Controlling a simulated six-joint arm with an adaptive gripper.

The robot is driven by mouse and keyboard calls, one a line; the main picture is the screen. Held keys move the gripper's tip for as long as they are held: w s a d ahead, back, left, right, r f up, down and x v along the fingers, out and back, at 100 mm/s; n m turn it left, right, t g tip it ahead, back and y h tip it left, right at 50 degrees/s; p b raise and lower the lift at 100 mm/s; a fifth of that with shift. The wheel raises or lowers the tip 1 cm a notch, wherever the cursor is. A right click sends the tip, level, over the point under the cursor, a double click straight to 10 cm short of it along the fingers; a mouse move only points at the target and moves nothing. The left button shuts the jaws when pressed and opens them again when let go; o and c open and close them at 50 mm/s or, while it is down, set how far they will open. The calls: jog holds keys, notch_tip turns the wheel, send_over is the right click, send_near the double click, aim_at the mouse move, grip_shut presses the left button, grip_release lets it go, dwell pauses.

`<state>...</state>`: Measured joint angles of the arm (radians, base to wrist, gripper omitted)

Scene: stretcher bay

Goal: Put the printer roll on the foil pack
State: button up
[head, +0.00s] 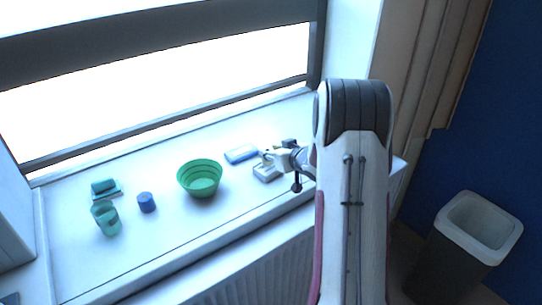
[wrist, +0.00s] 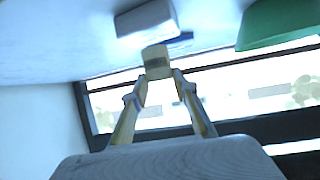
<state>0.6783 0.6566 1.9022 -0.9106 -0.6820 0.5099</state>
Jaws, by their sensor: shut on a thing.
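My gripper (head: 276,156) is shut on a small cream roll, the printer roll (wrist: 156,60), which sits between its fingertips in the wrist view. In the head view the roll (head: 266,158) shows small and partly hidden by the gripper. A pale, low block (head: 266,173) lies on the sill just under and in front of the gripper; a pale block (wrist: 146,18) also shows above the roll in the wrist view. A flat blue-and-white pack (head: 241,154) lies to the left of the gripper. I cannot tell for sure which of these two is the foil pack.
A green bowl (head: 200,179) stands left of the packs and shows in the wrist view (wrist: 280,22). Further left are a blue cylinder (head: 147,203), a green cup (head: 106,219) and a teal item (head: 104,187). The window closes off the back. A bin (head: 478,228) stands at right.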

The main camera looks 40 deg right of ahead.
jog(key=shift+f, duration=0.8)
jog(key=shift+f, duration=0.15)
jog(key=o, duration=1.1)
jog(key=shift+r, duration=0.2)
jog(key=v, duration=1.2)
